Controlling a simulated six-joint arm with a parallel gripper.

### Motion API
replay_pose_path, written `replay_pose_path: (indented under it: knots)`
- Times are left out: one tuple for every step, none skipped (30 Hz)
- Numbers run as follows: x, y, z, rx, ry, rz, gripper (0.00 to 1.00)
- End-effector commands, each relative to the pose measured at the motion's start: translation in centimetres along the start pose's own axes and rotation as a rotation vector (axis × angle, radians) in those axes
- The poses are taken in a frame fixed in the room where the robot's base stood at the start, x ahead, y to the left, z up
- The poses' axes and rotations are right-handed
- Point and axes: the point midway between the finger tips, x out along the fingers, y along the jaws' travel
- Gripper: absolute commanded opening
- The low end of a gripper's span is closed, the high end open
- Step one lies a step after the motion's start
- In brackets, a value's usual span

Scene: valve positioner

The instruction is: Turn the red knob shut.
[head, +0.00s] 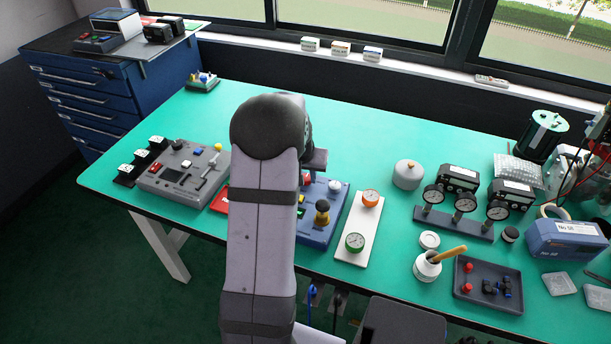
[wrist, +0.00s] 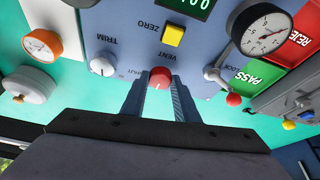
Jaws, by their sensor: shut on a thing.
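The red knob (wrist: 160,76) is on the blue-grey front of the valve positioner, by the upside-down label VENT in the wrist view. My gripper (wrist: 160,90) has one finger on each side of it and is shut on it. A pale mark shows on the knob, but its exact angle is too small to tell. A small label left of the knob is partly hidden. In the head view, part of the positioner (head: 314,236) shows right of my arm.
Near the knob are a white TRIM knob (wrist: 103,66), a yellow ZERO button (wrist: 173,35), a red-tipped lever (wrist: 233,100) and a dial gauge (wrist: 264,31). A white plate (head: 357,229) with two gauges lies to the right. A grey control box (head: 180,173) stands to the left.

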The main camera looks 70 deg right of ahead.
Motion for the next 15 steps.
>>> replay_pose_path:
  knots:
    - [0.13, -0.08, 0.07, 0.013, 0.0, 0.006, 0.05]
    - [0.15, -0.08, 0.07, 0.024, 0.0, 0.01, 0.05]
    - [0.19, -0.1, 0.07, 0.04, 0.0, 0.017, 0.05]
    - [0.22, -0.11, 0.08, 0.053, 0.0, 0.023, 0.05]
    - [0.25, -0.12, 0.1, 0.068, 0.0, 0.029, 0.05]
    - [0.28, -0.16, 0.11, 0.088, 0.0, 0.038, 0.05]
    - [0.3, -0.2, 0.09, 0.105, 0.001, 0.044, 0.05]
    - [0.31, -0.22, 0.08, 0.123, 0.001, 0.052, 0.05]
    - [0.34, -0.25, 0.08, 0.149, 0.001, 0.063, 0.05]
    - [0.37, -0.25, 0.07, 0.169, 0.002, 0.071, 0.05]
    - [0.39, -0.27, 0.1, 0.191, 0.001, 0.081, 0.05]
    - [0.43, -0.31, 0.08, 0.221, 0.003, 0.093, 0.05]
    - [0.46, -0.36, 0.08, 0.244, 0.003, 0.103, 0.05]
    - [0.49, -0.38, 0.07, 0.269, 0.003, 0.113, 0.05]
    - [0.54, -0.4, 0.09, 0.304, 0.003, 0.128, 0.05]
